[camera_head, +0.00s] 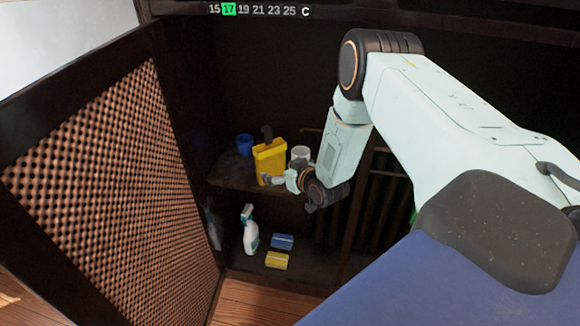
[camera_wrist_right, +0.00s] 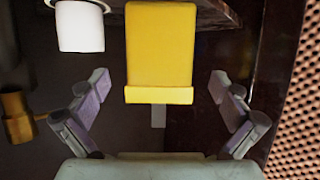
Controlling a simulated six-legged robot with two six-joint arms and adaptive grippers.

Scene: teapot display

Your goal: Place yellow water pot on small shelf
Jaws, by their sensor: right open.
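The yellow water pot (camera_head: 270,158) stands upright on the small shelf (camera_head: 228,172) inside the dark cabinet, near the shelf's front edge. In the right wrist view the yellow pot (camera_wrist_right: 160,50) fills the upper middle, between and beyond my open fingers. My right gripper (camera_head: 270,179) is in front of the pot's lower part in the head view. In the right wrist view my right gripper (camera_wrist_right: 156,85) has its fingers spread wide to both sides of the pot, with gaps on each side. My left gripper is not in view.
A blue cup (camera_head: 244,145) and a white cup (camera_head: 300,154) flank the pot. Below are a spray bottle (camera_head: 249,232), a blue sponge (camera_head: 282,241) and a yellow sponge (camera_head: 277,261). The open lattice door (camera_head: 110,170) stands at the left.

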